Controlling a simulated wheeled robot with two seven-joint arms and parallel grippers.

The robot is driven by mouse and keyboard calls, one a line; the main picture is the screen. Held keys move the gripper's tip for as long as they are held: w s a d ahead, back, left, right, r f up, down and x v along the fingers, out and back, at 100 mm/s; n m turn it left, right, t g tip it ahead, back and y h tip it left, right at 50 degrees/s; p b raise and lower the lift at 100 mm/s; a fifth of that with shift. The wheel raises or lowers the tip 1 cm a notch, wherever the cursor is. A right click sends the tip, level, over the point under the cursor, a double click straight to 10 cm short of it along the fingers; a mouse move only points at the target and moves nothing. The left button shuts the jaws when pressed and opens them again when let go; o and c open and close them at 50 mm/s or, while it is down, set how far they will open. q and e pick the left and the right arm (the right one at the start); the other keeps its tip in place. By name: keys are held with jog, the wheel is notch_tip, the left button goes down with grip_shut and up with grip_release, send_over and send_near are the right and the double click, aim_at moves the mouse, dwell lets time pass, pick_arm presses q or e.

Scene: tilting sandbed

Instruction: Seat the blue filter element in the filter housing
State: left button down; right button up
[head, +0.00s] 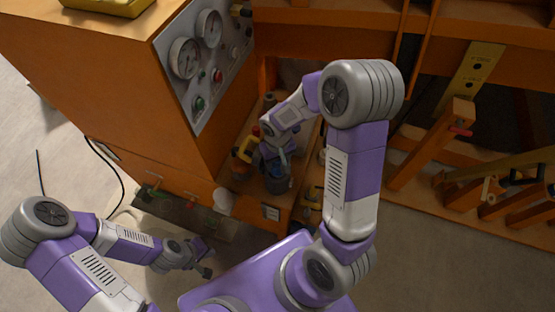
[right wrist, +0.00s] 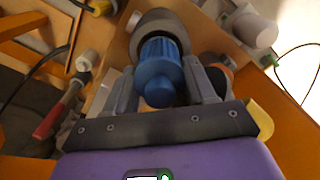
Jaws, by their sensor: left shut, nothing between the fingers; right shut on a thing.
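The blue filter element (right wrist: 158,66) is a ribbed cylinder with a rounded knob at its near end. My right gripper (right wrist: 161,84) is shut on it, with a grey finger on each side. Its far end lines up with the round mouth of the grey filter housing (right wrist: 155,22); how deep it sits inside cannot be told. In the head view the housing (head: 279,185) stands on the orange bench, below my right gripper (head: 277,163), and the element is mostly hidden. My left gripper (head: 204,263) is shut and empty, low at the left over the floor.
An orange cabinet (head: 110,90) with a gauge panel (head: 203,60) stands left of the housing. In the right wrist view a white cylinder (right wrist: 255,28) and a red-handled tool (right wrist: 52,118) lie nearby.

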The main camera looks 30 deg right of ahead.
jog(key=shift+f+b, duration=0.6)
jog(key=shift+f, duration=0.2)
jog(key=o, duration=1.2)
jog(key=shift+r, duration=0.15)
